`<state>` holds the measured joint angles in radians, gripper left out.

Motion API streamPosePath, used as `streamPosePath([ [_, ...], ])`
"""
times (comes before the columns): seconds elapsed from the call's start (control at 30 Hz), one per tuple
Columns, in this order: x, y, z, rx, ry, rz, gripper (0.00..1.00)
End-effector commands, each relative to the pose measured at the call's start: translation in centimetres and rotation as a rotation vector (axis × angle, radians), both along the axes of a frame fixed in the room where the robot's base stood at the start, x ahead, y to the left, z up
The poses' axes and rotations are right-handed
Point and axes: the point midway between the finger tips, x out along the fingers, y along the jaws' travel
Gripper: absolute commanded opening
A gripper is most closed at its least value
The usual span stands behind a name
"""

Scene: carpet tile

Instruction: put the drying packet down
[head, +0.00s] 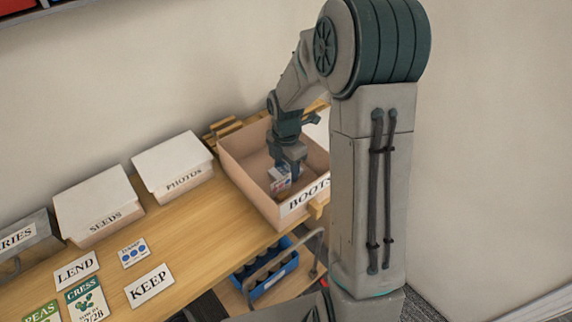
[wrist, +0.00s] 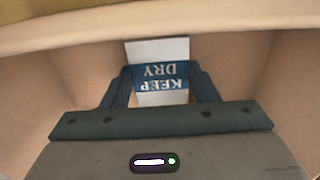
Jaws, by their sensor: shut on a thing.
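The drying packet (wrist: 158,75) is white with a blue band reading "KEEP DRY", upside down in the wrist view. My gripper (wrist: 160,88) is shut on it, one finger on each side. In the head view the packet (head: 279,178) shows below my gripper (head: 287,168), inside the open box labelled BOOTS (head: 243,172). The box has tan inner walls, which surround the packet and fingers in the wrist view. Whether the packet touches the box floor cannot be told.
Closed white boxes labelled SEEDS (head: 98,200) and PHOTOS (head: 172,165) stand left of the BOOTS box. Cards LEND (head: 77,270) and KEEP (head: 149,285) lie on the wooden table (head: 190,235). A blue crate (head: 272,280) sits on a lower shelf.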

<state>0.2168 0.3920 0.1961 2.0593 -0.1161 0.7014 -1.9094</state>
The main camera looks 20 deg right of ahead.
Motion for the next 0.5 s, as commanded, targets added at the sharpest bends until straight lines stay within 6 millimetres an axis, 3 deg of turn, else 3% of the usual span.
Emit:
streamPosePath([
  [0.33,0.03,-0.01,-0.42,-0.001,-0.001,0.000,0.31],
  [0.37,0.03,-0.01,-0.42,-0.001,-0.001,0.001,0.56],
  [0.4,0.03,-0.01,-0.33,-0.001,-0.001,0.001,0.68],
  [0.43,0.03,-0.01,-0.32,-0.001,-0.001,0.001,0.76],
  [0.5,0.03,-0.01,-0.32,-0.001,-0.001,0.001,0.76],
])
